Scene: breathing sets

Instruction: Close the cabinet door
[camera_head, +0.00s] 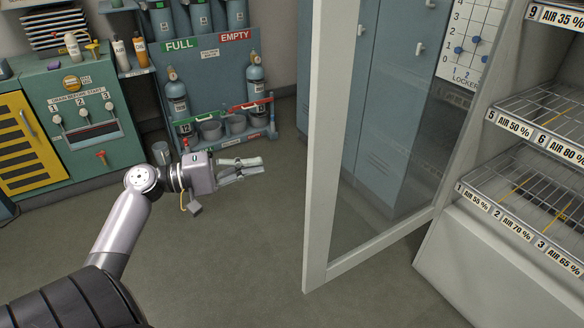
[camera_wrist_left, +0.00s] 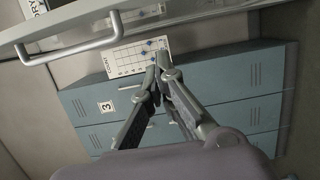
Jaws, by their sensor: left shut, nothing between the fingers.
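The cabinet door (camera_head: 318,150) is a glass pane in a pale frame. It stands wide open in the head view, swung out from the cabinet (camera_head: 450,250) at the right. My left gripper (camera_head: 262,165) is shut and empty, to the left of the door's free edge and apart from it in the picture. In the left wrist view, the fingers of my left gripper (camera_wrist_left: 158,68) meet at their tips. A pale bar handle (camera_wrist_left: 75,45) on a pale frame shows above them, likely the door's. My right gripper is not in view.
Wire shelves (camera_head: 535,115) with AIR labels fill the cabinet. Blue-grey lockers (camera_head: 400,80) stand behind the glass. A cylinder rack (camera_head: 215,70) and a green bench with a yellow-doored cabinet (camera_head: 90,130) are at the back left. The floor (camera_head: 230,260) before the door is clear.

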